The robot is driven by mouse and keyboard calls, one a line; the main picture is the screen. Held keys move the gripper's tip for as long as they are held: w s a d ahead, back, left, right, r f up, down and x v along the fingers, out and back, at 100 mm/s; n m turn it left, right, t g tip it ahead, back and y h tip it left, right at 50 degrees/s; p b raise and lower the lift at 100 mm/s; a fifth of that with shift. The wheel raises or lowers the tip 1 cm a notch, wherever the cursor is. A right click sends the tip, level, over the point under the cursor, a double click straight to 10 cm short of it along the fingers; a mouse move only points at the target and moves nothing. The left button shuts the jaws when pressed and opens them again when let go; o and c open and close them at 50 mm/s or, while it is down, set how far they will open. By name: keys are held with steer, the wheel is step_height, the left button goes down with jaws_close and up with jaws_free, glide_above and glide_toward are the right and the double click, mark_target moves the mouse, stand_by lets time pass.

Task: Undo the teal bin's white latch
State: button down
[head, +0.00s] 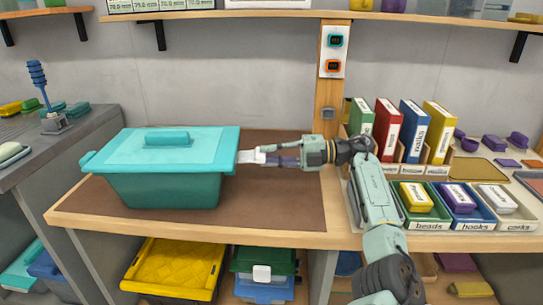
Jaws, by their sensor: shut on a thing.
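The teal bin (165,188) stands on the brown mat at the left of the wooden workbench. Its lighter teal lid (180,150) with a raised handle (167,138) lies on top. The white latch (247,156) shows at the bin's right side, just below the lid's edge. My gripper (262,156) reaches in from the right, level with the latch, and is shut on it. The fingertips partly cover the latch, so I cannot tell its exact angle.
Several labelled binders (411,130) and small labelled trays (428,222) stand to the right of my arm. A wooden post (329,90) rises behind my gripper. The brown mat (283,205) is clear in front of my gripper. A yellow-lidded bin (175,268) sits below the bench.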

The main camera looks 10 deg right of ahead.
steer(key=shift+a, duration=0.1)
steer(key=c, duration=1.5)
jaws_free()
steer(key=shift+s+d+r, duration=0.1)
steer(key=shift+s+d, duration=0.1)
steer(key=shift+d, duration=1.05)
steer(key=shift+s+d, duration=0.25)
steer(key=shift+d, duration=1)
steer(key=shift+s+d+r, duration=0.1)
steer(key=shift+s+d, duration=0.1)
steer(key=shift+d, duration=1.05)
